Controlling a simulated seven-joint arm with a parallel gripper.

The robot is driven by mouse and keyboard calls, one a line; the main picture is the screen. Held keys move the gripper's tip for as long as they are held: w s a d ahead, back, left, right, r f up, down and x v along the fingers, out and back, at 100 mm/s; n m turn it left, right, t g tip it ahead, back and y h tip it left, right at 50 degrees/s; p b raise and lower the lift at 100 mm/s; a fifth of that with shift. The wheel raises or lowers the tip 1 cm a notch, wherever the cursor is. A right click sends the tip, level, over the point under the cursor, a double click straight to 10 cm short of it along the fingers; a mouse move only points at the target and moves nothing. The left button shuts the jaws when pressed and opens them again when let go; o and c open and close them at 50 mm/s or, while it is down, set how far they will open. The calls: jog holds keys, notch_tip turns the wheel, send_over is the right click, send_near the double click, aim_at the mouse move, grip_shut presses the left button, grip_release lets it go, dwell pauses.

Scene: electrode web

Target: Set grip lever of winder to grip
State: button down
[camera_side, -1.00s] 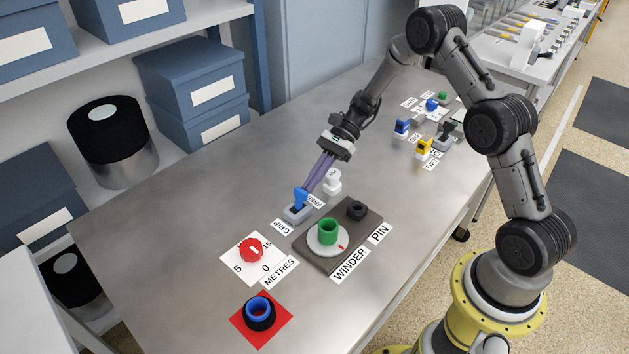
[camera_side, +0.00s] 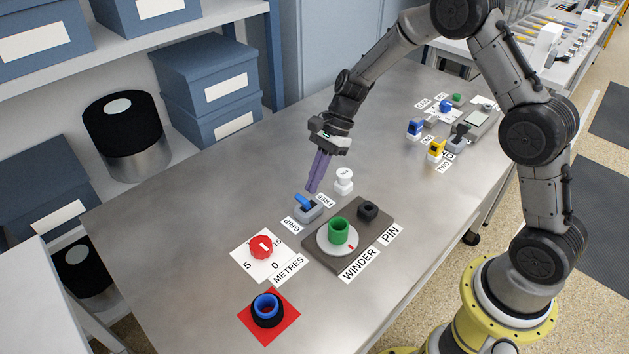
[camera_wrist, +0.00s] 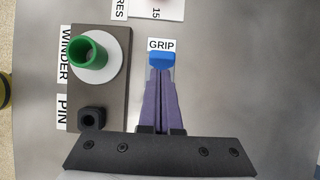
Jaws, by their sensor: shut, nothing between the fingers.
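The grip lever (camera_side: 305,202) is a blue handle on a small grey base (camera_side: 313,213) beside the winder. It leans low toward the GRIP label (camera_side: 300,226), away from the FREE label (camera_side: 326,201). In the wrist view its blue end (camera_wrist: 161,61) lies just below the GRIP label (camera_wrist: 161,45). My gripper (camera_side: 312,190), with purple fingers, is shut and empty, just above and behind the lever. In the wrist view its fingertips (camera_wrist: 161,78) reach close to the blue end; I cannot tell whether they touch. The winder (camera_side: 338,236) carries a green core on a white disc.
A black pin block (camera_side: 368,210) stands on the winder's plate. A white knobbed piece (camera_side: 344,182) stands close to the fingers. A red METRES dial (camera_side: 261,247) and a blue-black ring on a red square (camera_side: 267,311) lie nearer. The table's left side is bare.

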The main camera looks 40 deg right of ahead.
jog(key=shift+r, duration=0.55)
jog(key=a+v, duration=0.1)
jog(key=v, duration=0.9)
jog(key=shift+r, duration=0.35)
jog(key=shift+a, duration=0.1)
